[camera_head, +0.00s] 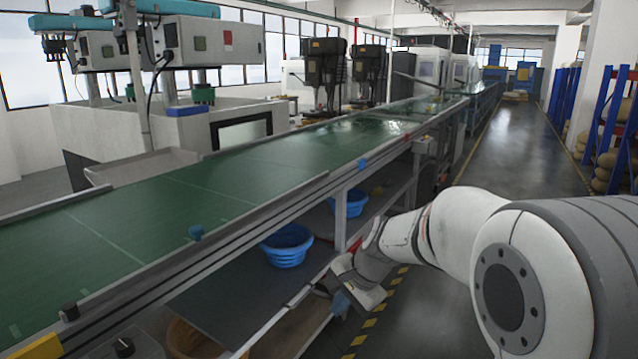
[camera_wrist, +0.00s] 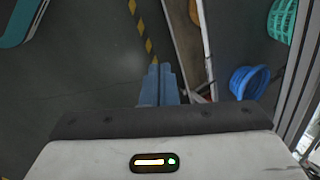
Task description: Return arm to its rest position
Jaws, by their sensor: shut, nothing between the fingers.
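My white arm reaches from the right edge of the head view to the side of the conveyor. My gripper (camera_head: 341,301) hangs low beside the conveyor frame, partly hidden by its own wrist in that view. In the wrist view my gripper (camera_wrist: 160,72) shows two blue fingers close together over the dark floor. It is shut and empty. I see nothing touching it.
The long green conveyor (camera_head: 250,180) fills the left and middle. Blue baskets (camera_head: 286,246) sit on its lower shelf; one blue basket (camera_wrist: 248,82) shows in the wrist view. A clear aisle (camera_head: 500,150) runs back, with blue racks (camera_head: 608,130) at right.

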